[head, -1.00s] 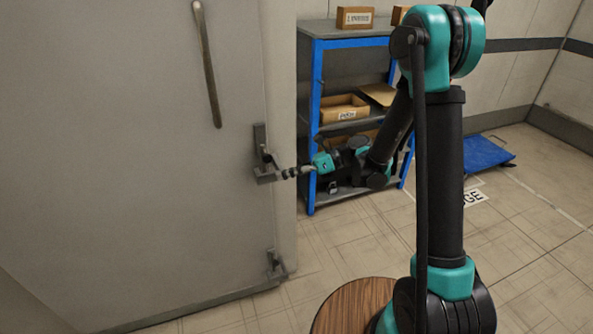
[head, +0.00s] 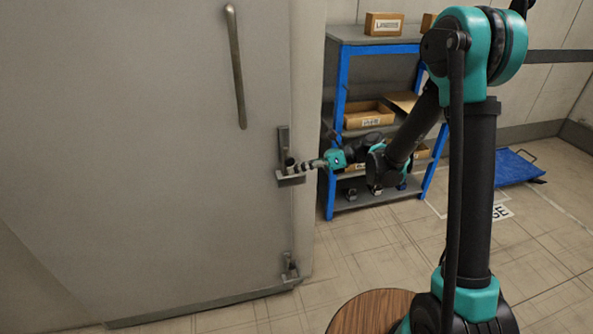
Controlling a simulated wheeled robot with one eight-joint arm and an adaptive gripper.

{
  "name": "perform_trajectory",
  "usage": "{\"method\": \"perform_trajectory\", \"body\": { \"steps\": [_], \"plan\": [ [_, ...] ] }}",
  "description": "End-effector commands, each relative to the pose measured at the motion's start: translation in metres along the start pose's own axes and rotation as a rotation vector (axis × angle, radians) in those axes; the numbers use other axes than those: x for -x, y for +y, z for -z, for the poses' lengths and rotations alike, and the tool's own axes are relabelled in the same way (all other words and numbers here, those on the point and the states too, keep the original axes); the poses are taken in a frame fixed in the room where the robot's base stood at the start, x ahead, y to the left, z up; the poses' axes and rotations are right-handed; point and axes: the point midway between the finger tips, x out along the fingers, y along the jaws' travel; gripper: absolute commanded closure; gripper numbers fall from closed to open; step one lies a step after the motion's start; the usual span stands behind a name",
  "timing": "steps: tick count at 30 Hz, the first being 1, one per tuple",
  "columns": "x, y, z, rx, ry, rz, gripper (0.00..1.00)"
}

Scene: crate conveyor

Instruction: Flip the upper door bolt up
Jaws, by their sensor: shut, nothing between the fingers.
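The grey door (head: 150,150) fills the left of the head view and looks closed. Its upper bolt (head: 288,179) is on the right edge, with a tall back plate and a bracket low on it. A second, lower bolt (head: 290,270) is near the door's bottom corner. My gripper (head: 297,168) reaches in from the right and is at the upper bolt, just above the bracket. It is shut with nothing between its fingers. Whether its tip touches the bolt is too small to tell, and it partly hides the bolt's handle.
A long vertical door handle (head: 236,70) is above and left of the bolt. A blue-framed shelf (head: 335,120) with cardboard boxes (head: 384,24) stands right behind my arm. A round wooden top (head: 370,310) is at the bottom. A blue platform (head: 515,168) lies at the right. Floor between is clear.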

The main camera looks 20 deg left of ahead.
Motion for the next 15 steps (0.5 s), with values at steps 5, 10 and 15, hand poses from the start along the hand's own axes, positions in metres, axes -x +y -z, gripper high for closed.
{"method": "perform_trajectory", "body": {
  "steps": [5,10,15],
  "plan": [
    [0.007,0.010,-0.021,0.000,-0.001,0.000,1.00],
    [0.016,0.021,-0.047,0.000,-0.001,0.000,1.00],
    [0.022,0.028,-0.062,0.000,-0.001,0.000,1.00]
  ]
}}
